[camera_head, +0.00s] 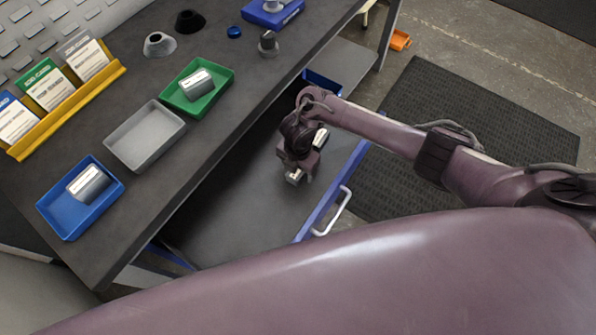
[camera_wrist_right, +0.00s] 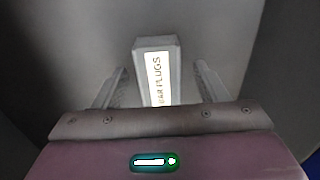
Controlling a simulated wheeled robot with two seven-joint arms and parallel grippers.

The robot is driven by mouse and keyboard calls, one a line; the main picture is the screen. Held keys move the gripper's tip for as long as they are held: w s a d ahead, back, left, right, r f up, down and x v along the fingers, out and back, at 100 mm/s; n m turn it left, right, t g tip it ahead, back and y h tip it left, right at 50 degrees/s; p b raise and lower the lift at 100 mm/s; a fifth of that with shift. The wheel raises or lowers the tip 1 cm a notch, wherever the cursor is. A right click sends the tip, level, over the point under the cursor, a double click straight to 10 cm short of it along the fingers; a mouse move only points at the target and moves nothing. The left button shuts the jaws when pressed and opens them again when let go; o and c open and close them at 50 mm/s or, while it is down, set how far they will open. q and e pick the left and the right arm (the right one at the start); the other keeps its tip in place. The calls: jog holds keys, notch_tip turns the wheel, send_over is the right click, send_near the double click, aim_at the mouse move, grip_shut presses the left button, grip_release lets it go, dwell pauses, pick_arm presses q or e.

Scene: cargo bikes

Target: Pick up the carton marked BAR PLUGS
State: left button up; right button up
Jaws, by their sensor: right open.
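A grey carton (camera_wrist_right: 142,62) with a white label stands between the two fingers of my right gripper in the right wrist view. Its label ends in "PLUGS"; the first letter of the word before it is hard to read. My right gripper (camera_wrist_right: 158,74) is open, with a finger on each side of the carton and visible gaps. In the head view my right gripper (camera_head: 300,178) points down into the open drawer (camera_head: 235,215) under the bench, and the arm largely hides the carton there. My left gripper is not in view.
The bench (camera_head: 135,205) overhangs the drawer on the left. On it are a green tray (camera_head: 222,94) and a blue tray (camera_head: 62,223), each with a labelled item, an empty grey tray (camera_head: 133,148) and a yellow card rack (camera_head: 78,103). The drawer has a white handle (camera_head: 340,212).

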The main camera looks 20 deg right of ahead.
jog(key=shift+f, duration=0.2)
jog(key=c, duration=1.1)
jog(key=shift+r, duration=0.1)
